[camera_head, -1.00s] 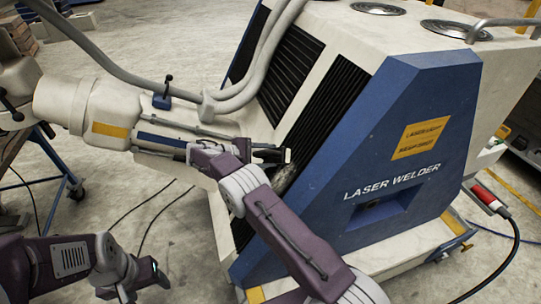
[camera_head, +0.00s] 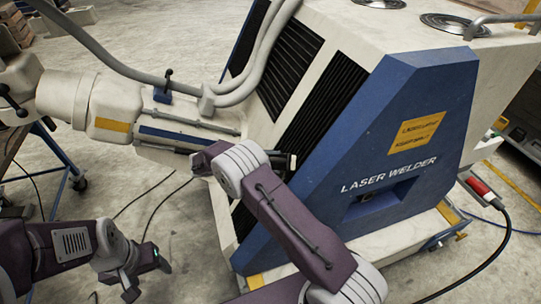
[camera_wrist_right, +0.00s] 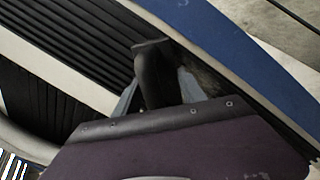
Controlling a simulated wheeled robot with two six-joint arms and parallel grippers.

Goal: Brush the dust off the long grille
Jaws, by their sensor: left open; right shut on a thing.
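The long grille (camera_head: 322,112) is a black slatted strip beside the blue panel of the laser welder. Its middle is hidden behind my right arm. It also shows in the right wrist view (camera_wrist_right: 232,92), with a greyish dusty patch (camera_wrist_right: 203,72) beside the held tool. My right gripper (camera_head: 284,160) is at the grille, shut on a dark tool, which I take to be the brush (camera_wrist_right: 153,75). The brush's bristles are hidden, so I cannot tell whether they touch the slats. My left gripper (camera_head: 150,268) is open and empty, low at the left, away from the welder.
A second, shorter grille (camera_head: 290,65) lies left of the long one. Grey hoses (camera_head: 258,70) cross the welder's upper left, and a white jointed machine arm (camera_head: 110,100) extends left. Floor at lower left is partly clear.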

